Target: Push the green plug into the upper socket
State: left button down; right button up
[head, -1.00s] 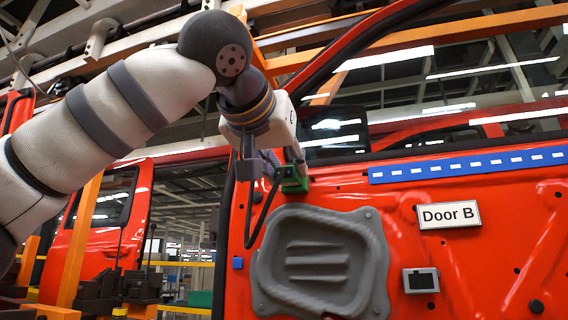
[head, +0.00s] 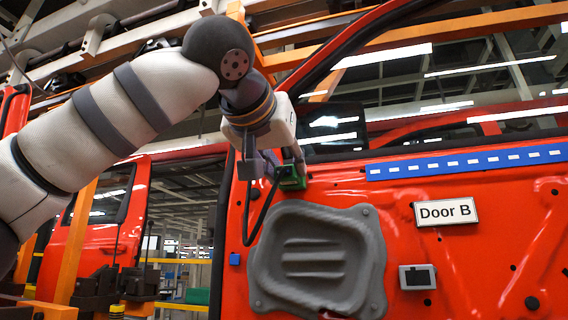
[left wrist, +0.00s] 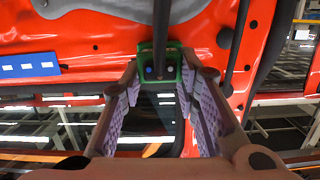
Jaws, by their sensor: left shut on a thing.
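The green plug (head: 293,178) is at the upper left of the red door panel (head: 470,260) marked Door B, above the grey moulded panel. My left gripper (head: 272,172) is shut on the plug, with its fingers on either side. In the left wrist view the plug (left wrist: 160,66) sits between the fingertips (left wrist: 160,80), close against the red door. A black cable (head: 262,215) hangs down from the plug area. I cannot make out the upper socket; the plug and fingers cover that spot. I cannot tell whether the plug is seated. My right gripper is not in view.
A grey moulded panel (head: 318,262) bulges from the door below the plug. A grey-framed socket-like part (head: 417,277) is at lower right. A blue strip (head: 470,163) runs along the door's upper edge. The window opening is above the plug.

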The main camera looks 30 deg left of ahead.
pick_arm(q)
jog(key=c, duration=1.2)
grip_release()
jog(key=shift+w, duration=0.1)
jog(key=shift+o, duration=0.2)
jog(key=v, duration=1.2)
